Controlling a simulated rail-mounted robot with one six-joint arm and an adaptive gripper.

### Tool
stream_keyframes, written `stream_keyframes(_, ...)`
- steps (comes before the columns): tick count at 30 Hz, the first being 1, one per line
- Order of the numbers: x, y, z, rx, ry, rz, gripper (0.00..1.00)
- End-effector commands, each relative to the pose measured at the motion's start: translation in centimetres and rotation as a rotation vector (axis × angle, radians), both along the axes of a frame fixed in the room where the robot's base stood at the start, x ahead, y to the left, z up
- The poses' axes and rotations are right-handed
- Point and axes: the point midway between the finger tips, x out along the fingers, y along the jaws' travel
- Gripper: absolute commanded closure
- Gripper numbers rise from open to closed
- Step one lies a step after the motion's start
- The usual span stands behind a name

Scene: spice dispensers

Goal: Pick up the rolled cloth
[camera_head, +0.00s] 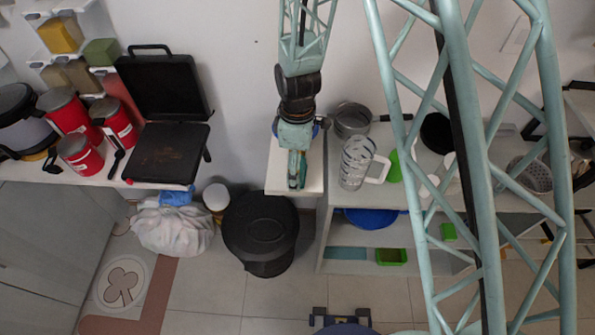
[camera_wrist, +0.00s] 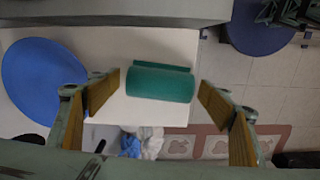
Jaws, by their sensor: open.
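The rolled cloth (camera_wrist: 160,84) is a dark green roll lying on a white surface (camera_wrist: 188,50) in the wrist view, lengthwise across the gap between my fingers. My gripper (camera_wrist: 155,88) is open, with one wooden-looking fingertip off each end of the roll. Neither finger appears to touch it. In the head view my gripper (camera_head: 296,165) hangs over a small white ledge (camera_head: 310,178) by the wall. I cannot make out the cloth apart from the gripper there.
A black bin (camera_head: 262,225) stands on the floor below the ledge. To the right, a shelf unit holds a glass jug (camera_head: 354,165) and a metal pot (camera_head: 352,118). A black open grill (camera_head: 165,150) and red canisters (camera_head: 78,157) stand on the left counter.

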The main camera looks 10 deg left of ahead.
Motion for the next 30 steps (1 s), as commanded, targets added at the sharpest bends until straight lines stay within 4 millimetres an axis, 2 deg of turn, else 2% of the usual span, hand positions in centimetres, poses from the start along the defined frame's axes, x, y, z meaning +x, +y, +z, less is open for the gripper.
stream_keyframes(6, -0.02, -0.01, -0.60, 0.000, 0.000, 0.000, 0.27)
stream_keyframes(22, -0.02, -0.01, -0.60, 0.000, 0.000, 0.000, 0.27)
stream_keyframes(30, -0.01, 0.00, -0.60, 0.000, 0.000, 0.000, 0.52)
